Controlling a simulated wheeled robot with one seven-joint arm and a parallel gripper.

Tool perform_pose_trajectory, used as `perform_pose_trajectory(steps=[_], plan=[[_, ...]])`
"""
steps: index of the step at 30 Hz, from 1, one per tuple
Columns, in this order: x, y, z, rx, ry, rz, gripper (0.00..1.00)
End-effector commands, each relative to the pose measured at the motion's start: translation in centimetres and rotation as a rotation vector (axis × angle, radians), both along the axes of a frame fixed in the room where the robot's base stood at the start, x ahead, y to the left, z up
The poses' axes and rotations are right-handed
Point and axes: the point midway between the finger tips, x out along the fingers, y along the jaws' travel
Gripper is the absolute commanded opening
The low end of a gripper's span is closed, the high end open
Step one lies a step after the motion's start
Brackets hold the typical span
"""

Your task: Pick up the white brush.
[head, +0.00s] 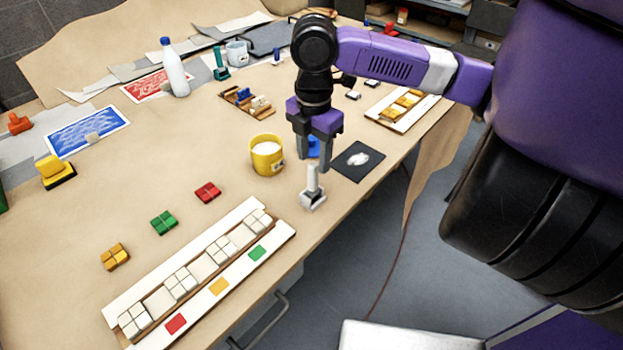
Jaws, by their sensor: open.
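The white brush (313,193) stands upright on the table near its right edge, with a pale handle above a wider white and grey base. My gripper (312,167) points down over it with its two fingers apart. The top of the handle shows between or just behind the fingertips; I cannot tell whether they touch it. The brush's base is in plain view below the fingers.
A yellow cup (267,160) stands left of my gripper, and a blue object (314,148) is partly hidden behind the fingers. A black card (345,172) with a white patch lies to the right. A tile panel (190,283) lies in front.

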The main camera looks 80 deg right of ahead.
Motion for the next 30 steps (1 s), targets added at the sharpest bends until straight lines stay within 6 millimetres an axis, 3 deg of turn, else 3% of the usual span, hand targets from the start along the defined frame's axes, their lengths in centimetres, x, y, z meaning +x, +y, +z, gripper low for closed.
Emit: perform_pose_trajectory(steps=[15,25,30], plan=[[0.1,0.1,-6.2,0.002,-0.001,-0.002,0.45],[0.2,0.1,-7.0,0.000,-0.004,0.000,0.45],[0.2,0.1,-7.0,0.000,-0.004,0.000,0.14]])
